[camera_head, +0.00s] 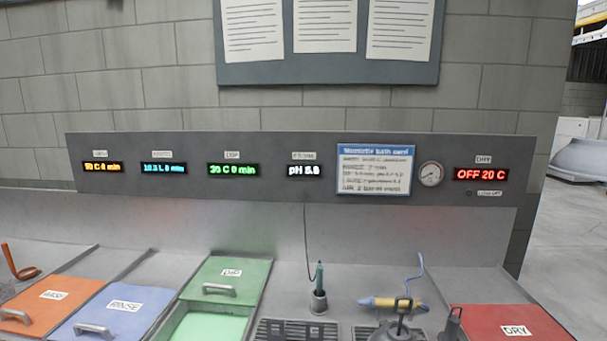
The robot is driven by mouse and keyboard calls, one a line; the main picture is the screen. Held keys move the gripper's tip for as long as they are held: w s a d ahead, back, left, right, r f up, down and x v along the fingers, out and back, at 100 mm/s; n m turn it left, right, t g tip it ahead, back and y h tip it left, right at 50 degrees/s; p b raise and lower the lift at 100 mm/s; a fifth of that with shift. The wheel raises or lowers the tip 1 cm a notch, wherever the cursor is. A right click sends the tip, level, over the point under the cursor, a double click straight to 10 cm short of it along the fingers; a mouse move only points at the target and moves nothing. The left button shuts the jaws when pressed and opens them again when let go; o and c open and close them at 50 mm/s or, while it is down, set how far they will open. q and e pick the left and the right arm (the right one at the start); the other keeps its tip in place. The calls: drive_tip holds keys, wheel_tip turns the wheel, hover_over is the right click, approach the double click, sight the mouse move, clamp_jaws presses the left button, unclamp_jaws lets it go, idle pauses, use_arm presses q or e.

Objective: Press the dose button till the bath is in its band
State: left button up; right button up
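The open green bath (207,328) holds pale green liquid, its green lid (228,278) labelled DIP slid back behind it. The pH display (304,171) on the back panel is lit white and seems to read 5.8, though its digits are blurred. A bath card (375,170) hangs to its right; its band figures are too small to read surely. A teal probe (319,276) stands in a metal holder, a thin cable running up to the panel. I cannot make out a dose button. Neither of my grippers shows.
Orange WASH (54,296) and blue RINSE (124,306) lids lie left; a red DRY lid (514,331) lies right. A yellow spray tool (385,302) lies behind a dark handled fitting (400,328). A gauge (430,174) and OFF 20 C display (481,174) are on the panel.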

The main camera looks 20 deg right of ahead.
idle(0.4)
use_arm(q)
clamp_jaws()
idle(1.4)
